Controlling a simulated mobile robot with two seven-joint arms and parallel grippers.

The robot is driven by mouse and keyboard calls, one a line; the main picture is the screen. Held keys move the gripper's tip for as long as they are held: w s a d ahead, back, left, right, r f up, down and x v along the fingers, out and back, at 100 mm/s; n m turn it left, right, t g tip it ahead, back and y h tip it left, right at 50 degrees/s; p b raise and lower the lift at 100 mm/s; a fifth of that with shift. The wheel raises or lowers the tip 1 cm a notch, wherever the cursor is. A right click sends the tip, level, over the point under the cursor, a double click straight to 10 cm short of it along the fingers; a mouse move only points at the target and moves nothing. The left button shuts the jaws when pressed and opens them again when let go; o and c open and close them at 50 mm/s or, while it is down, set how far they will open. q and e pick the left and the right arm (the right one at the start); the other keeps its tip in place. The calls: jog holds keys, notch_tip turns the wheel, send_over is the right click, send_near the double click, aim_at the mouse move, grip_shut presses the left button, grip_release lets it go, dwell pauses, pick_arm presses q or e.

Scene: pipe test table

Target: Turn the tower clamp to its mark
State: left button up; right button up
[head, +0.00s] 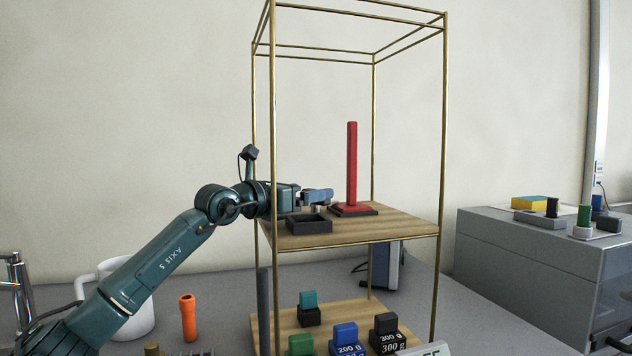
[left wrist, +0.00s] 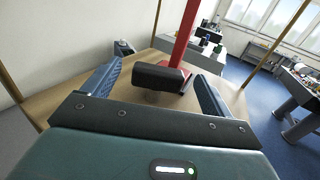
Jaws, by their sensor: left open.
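A red upright post (head: 352,165) stands on a square base with a dark rim (head: 354,211) on the upper wooden shelf. The post also shows in the left wrist view (left wrist: 184,38). My left gripper (head: 318,195) is level above the shelf, just left of the post in the head view. In the left wrist view the jaws (left wrist: 157,90) are open. A dark rounded block (left wrist: 158,76) shows between the blue fingers, in front of the post; I cannot tell whether it is the tower clamp or touches a finger. No mark can be made out. My right gripper is out of view.
Brass frame posts (head: 441,140) surround the shelf (head: 400,228). A black open tray (head: 310,223) lies below my left gripper. Labelled weights (head: 347,338) stand on the lower shelf. A white mug (head: 128,300) and an orange cylinder (head: 188,318) stand at left.

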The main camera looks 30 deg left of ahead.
pick_arm(q)
jog(key=shift+p+x, duration=0.35)
jog(key=shift+x, duration=1.45)
jog(key=shift+c, duration=0.5)
